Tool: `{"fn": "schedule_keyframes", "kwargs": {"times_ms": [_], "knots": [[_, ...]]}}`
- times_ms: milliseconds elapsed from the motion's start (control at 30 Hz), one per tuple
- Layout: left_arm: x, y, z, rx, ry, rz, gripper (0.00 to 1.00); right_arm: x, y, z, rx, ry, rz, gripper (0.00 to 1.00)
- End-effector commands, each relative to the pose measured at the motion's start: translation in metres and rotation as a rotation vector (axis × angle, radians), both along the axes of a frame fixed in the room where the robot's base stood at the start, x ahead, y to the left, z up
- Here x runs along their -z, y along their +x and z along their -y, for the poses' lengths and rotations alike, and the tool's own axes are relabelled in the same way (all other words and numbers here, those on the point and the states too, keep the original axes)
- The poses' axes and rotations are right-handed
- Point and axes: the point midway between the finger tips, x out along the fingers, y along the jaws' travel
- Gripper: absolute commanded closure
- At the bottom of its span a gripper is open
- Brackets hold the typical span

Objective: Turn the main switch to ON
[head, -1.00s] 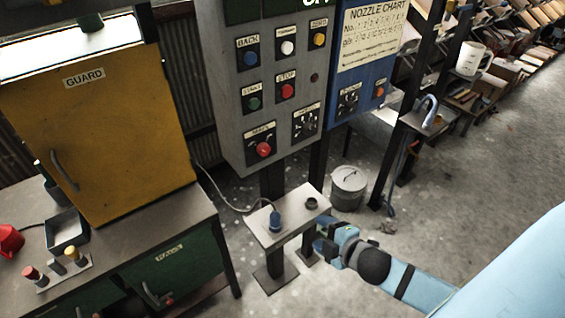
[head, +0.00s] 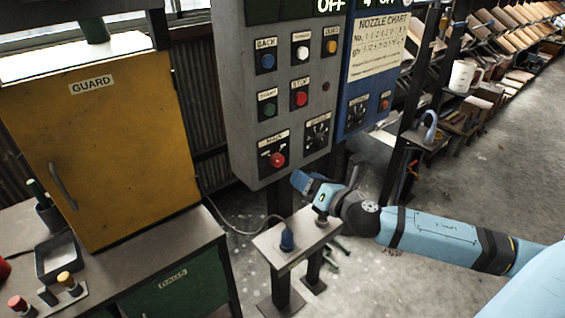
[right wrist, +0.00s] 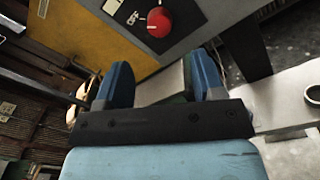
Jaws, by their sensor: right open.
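The main switch (head: 277,159) is a red knob on a black plate labelled MAIN, low on the grey control panel (head: 237,95). It also shows at the top of the right wrist view (right wrist: 159,22), beyond the fingertips. My right gripper (head: 303,183) is just below and right of the switch in the head view, apart from it. In the right wrist view its two blue fingers (right wrist: 165,82) are spread, with nothing between them. My left gripper is in neither view.
A yellow guard door (head: 115,140) stands left on a green cabinet. A blue nozzle chart panel (head: 375,70) adjoins the grey panel. Open floor lies at right.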

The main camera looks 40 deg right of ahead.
Motion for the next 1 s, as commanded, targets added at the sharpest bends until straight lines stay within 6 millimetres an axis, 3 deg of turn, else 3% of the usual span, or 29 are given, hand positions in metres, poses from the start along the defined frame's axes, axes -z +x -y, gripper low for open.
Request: {"fn": "schedule_keyframes", "kwargs": {"times_ms": [500,700,1000], "knots": [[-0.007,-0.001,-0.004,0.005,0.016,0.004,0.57,-0.001,0.075,-0.01,0.002,0.001,0.001,0.38],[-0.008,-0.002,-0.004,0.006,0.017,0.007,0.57,0.0,0.086,-0.012,0.0,0.001,0.0,0.38],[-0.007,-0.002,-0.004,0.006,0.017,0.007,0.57,0.0,0.087,-0.012,-0.001,0.001,-0.001,0.38]]}}
